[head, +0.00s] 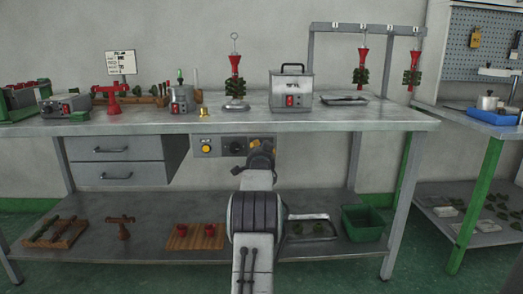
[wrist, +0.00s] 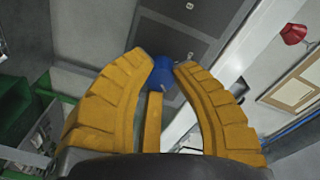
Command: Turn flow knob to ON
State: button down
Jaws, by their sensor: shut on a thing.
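My gripper (head: 263,150) is at the right end of the control panel (head: 219,154) under the workbench's front edge. In the wrist view its yellow fingers (wrist: 163,69) are closed on a blue knob (wrist: 160,75), which sits between the fingertips. Most of the knob is hidden by the fingers, and I cannot read any ON mark or its angle. In the head view the gripper covers this knob. To its left on the panel are a black round knob (head: 237,147) and a yellow button (head: 206,149).
The bench top (head: 360,117) carries a grey heated box (head: 291,91), a red-topped wax tree (head: 235,75) and other tools. Drawers (head: 116,148) hang left of the panel. The lower shelf (head: 148,245) holds a green bin (head: 363,222) and a wooden board (head: 193,243).

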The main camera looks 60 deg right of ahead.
jog(key=shift+r+m, duration=0.1)
jog(key=shift+m, duration=0.3)
jog(key=c, duration=1)
grip_release()
jog(key=shift+o, duration=0.2)
jog(key=v, duration=1.2)
